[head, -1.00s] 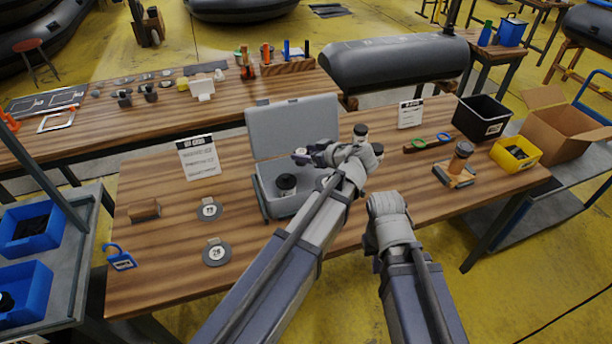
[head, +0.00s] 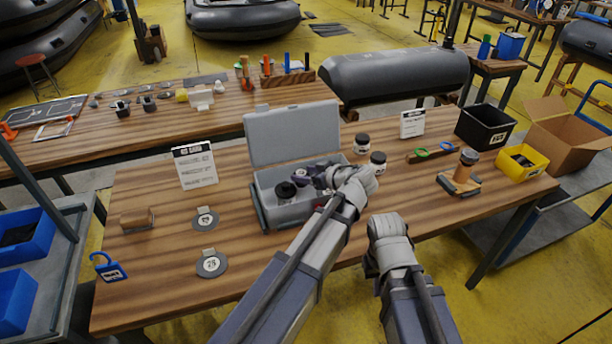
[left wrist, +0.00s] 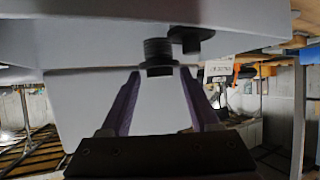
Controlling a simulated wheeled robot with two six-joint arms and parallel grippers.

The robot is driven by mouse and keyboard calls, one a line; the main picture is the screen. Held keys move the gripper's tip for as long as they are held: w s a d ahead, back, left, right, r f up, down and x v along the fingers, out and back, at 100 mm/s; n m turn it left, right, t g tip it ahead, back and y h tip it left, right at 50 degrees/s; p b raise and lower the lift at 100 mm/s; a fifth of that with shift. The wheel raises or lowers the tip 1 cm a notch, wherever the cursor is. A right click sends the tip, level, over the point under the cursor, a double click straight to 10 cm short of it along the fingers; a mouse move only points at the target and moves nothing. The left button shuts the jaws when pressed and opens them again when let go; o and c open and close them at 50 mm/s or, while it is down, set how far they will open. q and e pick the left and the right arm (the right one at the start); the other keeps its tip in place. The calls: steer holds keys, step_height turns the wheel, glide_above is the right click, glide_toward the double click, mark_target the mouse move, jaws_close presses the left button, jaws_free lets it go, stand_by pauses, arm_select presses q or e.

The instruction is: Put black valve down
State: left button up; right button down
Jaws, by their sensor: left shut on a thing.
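My left gripper (head: 318,178) is shut on a small black valve (head: 300,177) with a pale top, inside the open grey case (head: 293,213). Another black valve (head: 285,191) stands in the case's left part, just left of the held one. In the left wrist view the held black valve (left wrist: 158,56) sits between the fingertips, with a second dark part (left wrist: 190,38) close by. Whether the held valve touches the case floor I cannot tell. My right arm's wrist shows at lower right of the case; its fingers are hidden.
Two black jars with white labels (head: 362,144) (head: 378,163) stand right of the case. A black bin (head: 484,125) and yellow bin (head: 522,162) are at right.

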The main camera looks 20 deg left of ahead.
arm_select(q)
steer(key=shift+f+b, duration=0.3)
steer(key=o, duration=1.4)
steer(key=shift+c, duration=0.2)
arm_select(e)
steer(key=shift+f, duration=0.3)
arm_select(q)
steer(key=shift+r, duration=0.1)
arm_select(e)
steer(key=shift+r, duration=0.1)
